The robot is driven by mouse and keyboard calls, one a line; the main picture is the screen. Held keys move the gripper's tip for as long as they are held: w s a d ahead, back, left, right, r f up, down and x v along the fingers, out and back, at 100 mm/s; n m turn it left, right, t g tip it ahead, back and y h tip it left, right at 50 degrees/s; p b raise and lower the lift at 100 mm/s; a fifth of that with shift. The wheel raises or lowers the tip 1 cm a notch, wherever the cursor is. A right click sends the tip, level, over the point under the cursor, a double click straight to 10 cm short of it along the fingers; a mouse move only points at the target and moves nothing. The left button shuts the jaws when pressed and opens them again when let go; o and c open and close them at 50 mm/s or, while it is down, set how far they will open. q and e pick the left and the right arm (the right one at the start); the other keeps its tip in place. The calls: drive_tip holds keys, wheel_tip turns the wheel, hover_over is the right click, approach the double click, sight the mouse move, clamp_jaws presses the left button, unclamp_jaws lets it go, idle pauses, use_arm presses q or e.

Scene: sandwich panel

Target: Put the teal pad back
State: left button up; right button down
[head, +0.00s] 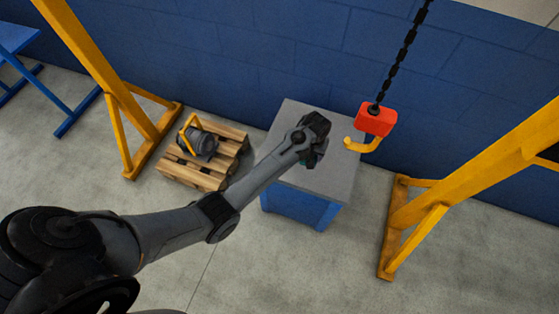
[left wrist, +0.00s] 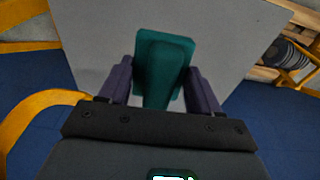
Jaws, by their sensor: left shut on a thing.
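The teal pad (left wrist: 162,62) sits between the two fingers of my left gripper (left wrist: 160,82) in the left wrist view. It has a flat plate and a narrower raised part that runs toward the gripper. My left gripper (head: 311,158) is shut on it, over the grey top of the blue table (head: 331,182). In the head view the pad is almost wholly hidden by the gripper, with only a sliver of teal showing. I cannot tell whether the pad touches the tabletop. My right gripper is not in view.
A red hoist block with a yellow hook (head: 376,120) hangs on a black chain just right of the gripper. A wooden pallet (head: 232,143) with a grey motor-like unit (head: 203,143) stands left of the table. Yellow frame legs (head: 436,205) stand on both sides.

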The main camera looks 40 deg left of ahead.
use_arm(q)
drive_tip(key=shift+w+d+r, duration=0.1)
drive_tip(key=shift+w+r, duration=0.4)
drive_tip(key=shift+w, duration=0.2)
drive_tip(key=shift+w+a+r+g, duration=0.25)
drive_tip(key=shift+w+r+g, duration=0.15)
drive_tip(key=shift+g, duration=0.1)
drive_tip(key=s+a+f+b, duration=0.1)
drive_tip(key=a+f, duration=0.1)
drive_tip(key=a, duration=0.1)
drive_tip(key=s+a+f, duration=0.2)
drive_tip(key=a, duration=0.2)
drive_tip(key=s+a+f+b, duration=0.1)
drive_tip(key=s+a+f, duration=0.1)
drive_tip(key=a+f, duration=0.1)
drive_tip(key=shift+s+a+b, duration=0.2)
drive_tip(key=shift+b, duration=0.1)
drive_tip(key=shift+f+b, duration=0.95)
drive_tip(key=shift+f, duration=1.05)
drive_tip(key=o, duration=0.9)
drive_tip(key=shift+o, duration=0.2)
